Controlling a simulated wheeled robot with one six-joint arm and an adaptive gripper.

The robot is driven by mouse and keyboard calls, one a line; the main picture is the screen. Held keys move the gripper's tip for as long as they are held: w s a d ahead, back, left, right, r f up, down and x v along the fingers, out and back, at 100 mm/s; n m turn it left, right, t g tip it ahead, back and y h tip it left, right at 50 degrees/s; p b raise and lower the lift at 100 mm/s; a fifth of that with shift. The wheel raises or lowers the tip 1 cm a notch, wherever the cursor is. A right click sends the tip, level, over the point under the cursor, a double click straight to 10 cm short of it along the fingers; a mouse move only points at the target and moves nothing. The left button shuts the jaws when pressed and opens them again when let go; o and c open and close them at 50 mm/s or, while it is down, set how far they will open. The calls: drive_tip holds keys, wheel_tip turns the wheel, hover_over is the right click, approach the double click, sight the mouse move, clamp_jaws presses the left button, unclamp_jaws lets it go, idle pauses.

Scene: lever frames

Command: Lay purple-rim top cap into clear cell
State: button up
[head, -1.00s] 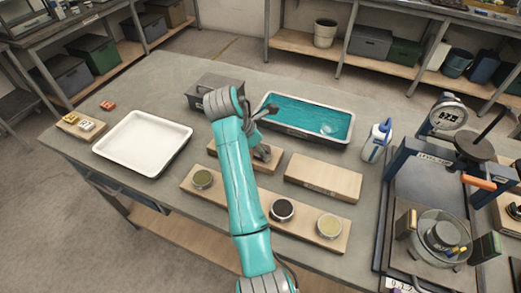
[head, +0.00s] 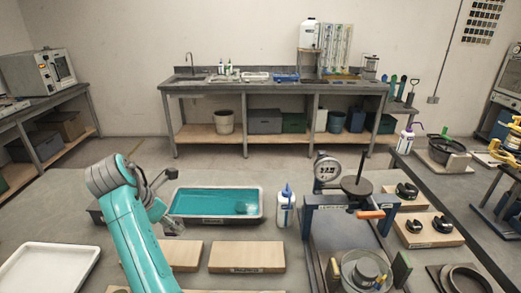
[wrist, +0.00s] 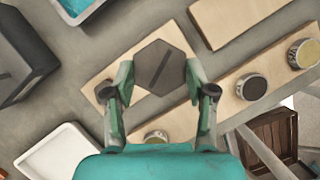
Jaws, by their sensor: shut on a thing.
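My gripper (wrist: 161,76) is shut on a dark grey hexagonal piece with a slot line across its face (wrist: 160,62), in the wrist view. No purple rim shows on this piece, so I cannot tell whether it is the top cap. In the head view my gripper (head: 172,224) is above or at a pale wooden board (head: 184,257); the exact gap is unclear. The clear cell (head: 349,266) seems to be the see-through round vessel at the bottom right of the head view, with grey parts inside, partly cut off by the frame edge.
A teal-filled tray (head: 215,218) lies behind my gripper. A wash bottle (head: 284,210) and a blue press frame with a dial gauge (head: 327,170) stand to its right. Round tins, including a dark one (wrist: 250,87), sit on a long board. A white tray (head: 45,268) is at left.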

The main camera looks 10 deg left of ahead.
sight(182, 251)
drive_tip(key=shift+f, duration=0.1)
wheel_tip(182, 251, down, 10)
drive_tip(key=shift+r, duration=0.2)
idle(0.3)
drive_tip(key=shift+f, duration=0.1)
drive_tip(key=o, duration=1.4)
